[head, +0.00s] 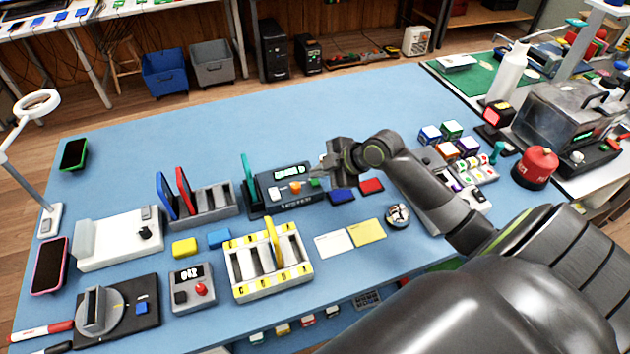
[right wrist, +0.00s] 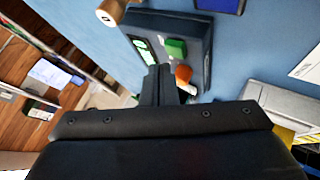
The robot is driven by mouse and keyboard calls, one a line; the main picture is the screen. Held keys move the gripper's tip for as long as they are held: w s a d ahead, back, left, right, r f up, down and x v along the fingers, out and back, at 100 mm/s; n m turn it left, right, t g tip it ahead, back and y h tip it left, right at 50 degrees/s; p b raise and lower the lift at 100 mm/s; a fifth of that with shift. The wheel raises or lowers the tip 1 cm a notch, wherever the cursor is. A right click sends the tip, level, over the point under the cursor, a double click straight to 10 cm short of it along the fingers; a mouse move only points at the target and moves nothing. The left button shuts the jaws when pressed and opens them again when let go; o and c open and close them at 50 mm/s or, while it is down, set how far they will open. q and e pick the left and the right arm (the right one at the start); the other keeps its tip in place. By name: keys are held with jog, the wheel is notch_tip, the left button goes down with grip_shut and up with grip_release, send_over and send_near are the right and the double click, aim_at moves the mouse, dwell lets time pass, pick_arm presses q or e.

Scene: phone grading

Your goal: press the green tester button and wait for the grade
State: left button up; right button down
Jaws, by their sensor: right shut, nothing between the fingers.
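The dark tester (head: 280,203) stands in the middle of the blue table, with a lit display (head: 290,170) on its top. Its green button (head: 315,182) is at the right end, beside an orange button (head: 295,188). A teal phone (head: 247,169) stands upright at the tester's left side. My right gripper (head: 322,174) is shut and empty, with its tips close by the green button; I cannot tell whether they touch. In the right wrist view the green button (right wrist: 176,48) shows just past the fingertips, the orange button (right wrist: 183,74) partly behind them. My left gripper is not in view.
A rack (head: 210,208) with blue and red phones stands left of the tester. A yellow-labelled sorting tray (head: 270,290) is in front. The table behind the tester is clear.

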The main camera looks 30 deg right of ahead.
jog(key=shift+f, duration=0.1)
dwell(0.6)
jog(key=shift+f, duration=0.35)
jog(key=shift+f+b, duration=0.5)
jog(key=shift+b, duration=0.15)
dwell(0.5)
jog(key=shift+r, duration=0.1)
jog(key=shift+r+p, duration=0.8)
jog(key=shift+p, duration=0.05)
notch_tip(320, 180, up, 5)
jog(key=p, duration=0.4)
jog(key=shift+r, duration=0.1)
